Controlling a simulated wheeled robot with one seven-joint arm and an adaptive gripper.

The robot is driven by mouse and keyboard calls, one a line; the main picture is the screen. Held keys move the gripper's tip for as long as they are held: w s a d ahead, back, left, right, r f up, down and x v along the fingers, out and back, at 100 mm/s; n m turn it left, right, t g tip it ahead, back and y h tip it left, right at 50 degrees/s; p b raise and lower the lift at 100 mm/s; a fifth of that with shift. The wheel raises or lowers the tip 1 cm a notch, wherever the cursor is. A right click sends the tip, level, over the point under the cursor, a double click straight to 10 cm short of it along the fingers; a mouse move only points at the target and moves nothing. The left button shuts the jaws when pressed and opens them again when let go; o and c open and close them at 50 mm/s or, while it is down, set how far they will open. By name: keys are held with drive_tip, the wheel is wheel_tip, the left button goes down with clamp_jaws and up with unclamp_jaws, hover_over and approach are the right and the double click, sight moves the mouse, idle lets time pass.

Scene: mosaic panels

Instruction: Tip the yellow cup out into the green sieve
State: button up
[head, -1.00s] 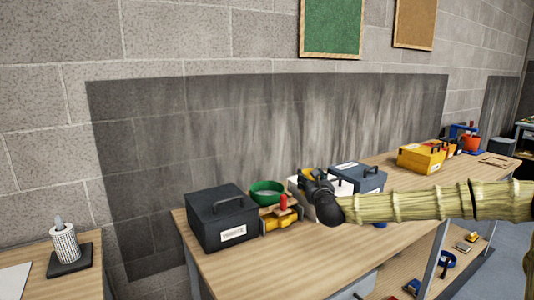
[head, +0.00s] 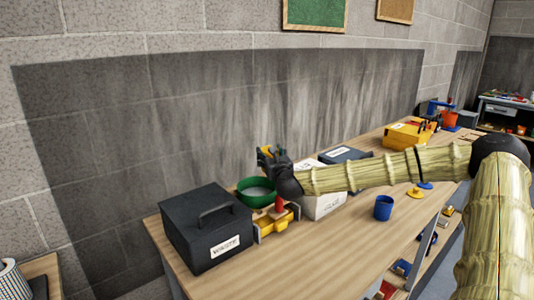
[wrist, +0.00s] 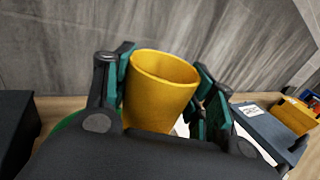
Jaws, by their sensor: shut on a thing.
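The yellow cup (wrist: 160,92) is held between the green-padded fingers of my gripper (wrist: 163,85) in the wrist view. Its rim faces up, slightly tilted; its contents cannot be seen. In the head view, my gripper (head: 272,157) is up beside the green sieve (head: 256,198), overlapping its upper right edge in the picture. Only a small yellow patch of the cup (head: 266,150) shows there. The sieve is a green bowl with a grey mesh, behind a red and yellow item. In the wrist view, a green sliver of the sieve (wrist: 68,123) shows low left of the cup.
A black waste box (head: 205,228) stands left of the sieve on the wooden bench (head: 290,262). A white box (head: 322,205) stands to the right under my arm. A blue cup (head: 383,207) and a yellow toolbox (head: 405,135) are farther right. The bench's front area is clear.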

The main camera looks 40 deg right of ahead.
drive_tip(key=shift+s+d+f+n+p, duration=0.1)
drive_tip(key=shift+f+n+p, duration=0.2)
drive_tip(key=shift+f, duration=0.6)
drive_tip(key=shift+s+d+f+n+p, duration=0.1)
drive_tip(key=shift+f+n, duration=0.3)
drive_tip(key=shift+f, duration=0.5)
drive_tip(key=shift+p, duration=0.5)
drive_tip(key=shift+r+n+p, duration=0.1)
drive_tip(key=shift+n+p, duration=0.4)
drive_tip(key=shift+p, duration=0.15)
drive_tip(key=shift+d+r+n+g+p, duration=0.1)
drive_tip(key=shift+n+g+p, duration=0.4)
drive_tip(key=shift+n+p, duration=2.35)
drive_tip(key=shift+f+n+p, duration=0.2)
drive_tip(key=shift+n+p, duration=0.05)
drive_tip(key=shift+p, duration=2.35)
